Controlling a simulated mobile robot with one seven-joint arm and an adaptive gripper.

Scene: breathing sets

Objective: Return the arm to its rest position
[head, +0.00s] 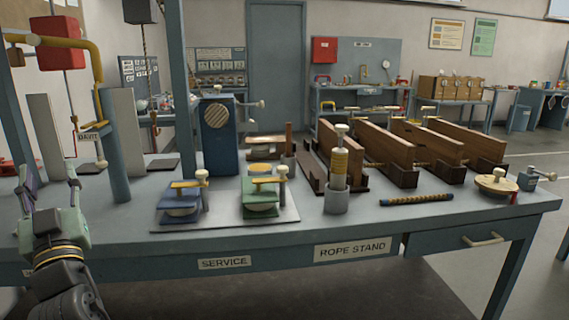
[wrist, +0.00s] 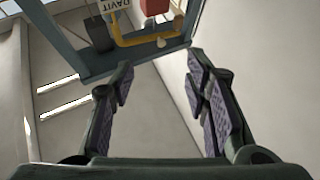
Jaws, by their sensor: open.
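My gripper (head: 28,186) is at the left end of the workbench in the head view, with its fingers pointing up. In the wrist view my gripper (wrist: 165,95) is open, its two padded fingers spread apart with nothing between them. The wrist camera looks up past the fingers at the ceiling, walls and a blue frame (wrist: 85,70). My arm (head: 70,285) rises from the lower left corner of the head view, in front of the bench edge.
A yellow davit arm (head: 75,44) and post (head: 117,150) stand close right of my gripper.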

